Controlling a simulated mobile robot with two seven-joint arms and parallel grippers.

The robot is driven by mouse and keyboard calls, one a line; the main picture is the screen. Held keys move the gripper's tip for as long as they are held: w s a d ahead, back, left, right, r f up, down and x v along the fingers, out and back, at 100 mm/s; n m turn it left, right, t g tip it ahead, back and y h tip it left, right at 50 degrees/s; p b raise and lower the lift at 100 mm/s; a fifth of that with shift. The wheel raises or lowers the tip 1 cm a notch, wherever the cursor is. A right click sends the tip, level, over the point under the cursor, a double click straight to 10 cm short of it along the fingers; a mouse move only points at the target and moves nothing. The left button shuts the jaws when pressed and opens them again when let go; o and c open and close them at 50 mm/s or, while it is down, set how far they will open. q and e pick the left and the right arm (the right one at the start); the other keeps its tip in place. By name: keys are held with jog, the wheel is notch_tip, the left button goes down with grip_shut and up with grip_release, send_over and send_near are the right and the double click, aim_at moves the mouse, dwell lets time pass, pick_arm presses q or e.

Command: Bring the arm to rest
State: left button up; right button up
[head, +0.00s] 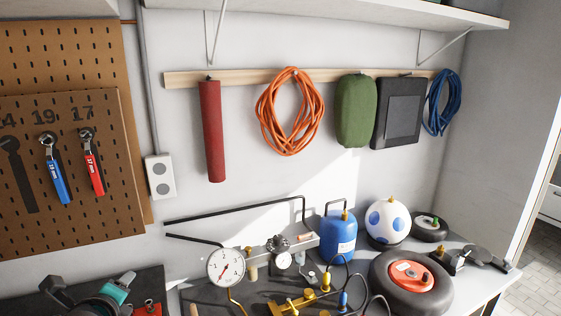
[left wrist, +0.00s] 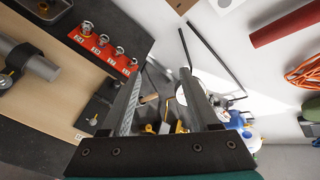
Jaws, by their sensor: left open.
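My left gripper (left wrist: 160,76) shows in the left wrist view, with two long dark fingers spread apart and nothing between them. Past the fingers are parts of the gauge set on the bench, which are apart from them as far as I can tell. A teal and dark grey shape (head: 112,294) stands at the lower left of the head view; I cannot tell whether it is my left arm. My right gripper is in neither view.
A red socket rail (left wrist: 103,48) lies beside the fingers. The bench holds a pressure gauge (head: 226,267), blue tank (head: 339,240), white ball (head: 386,222) and wheel (head: 437,294). A pegboard (head: 103,165) holds two wrenches. An orange hose (head: 262,117) hangs on the wall.

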pick_arm(q)
jog(key=s+d+f+n+g+h, duration=0.2)
jog(key=s+d+f+n+g, duration=0.1)
jog(key=s+d+f+n, duration=0.4)
jog(key=s+d+f+n+g+h, duration=0.1)
jog(key=s+d+f+n+g, duration=0.1)
jog(key=s+d+n, duration=0.55)
jog(key=s+d+f+n+g+h, duration=0.25)
jog(key=s+f+n, duration=0.25)
jog(key=s, duration=0.5)
notch_tip(320, 180, down, 36)
jog(key=s+g+b, duration=0.2)
jog(key=b, duration=1.1)
jog(key=s+a+f+b, duration=0.1)
jog(key=s+f+b, duration=0.4)
jog(key=f, duration=0.6)
jog(key=s+f+b, duration=0.4)
jog(key=s+f, duration=0.6)
jog(key=f, duration=0.1)
jog(key=shift+s+a+f+g+b, duration=0.15)
jog(key=shift+a+f+g+b, duration=0.05)
jog(key=shift+a+g+b, duration=0.2)
jog(key=shift+m+y, duration=0.25)
jog(key=shift+c, duration=0.3)
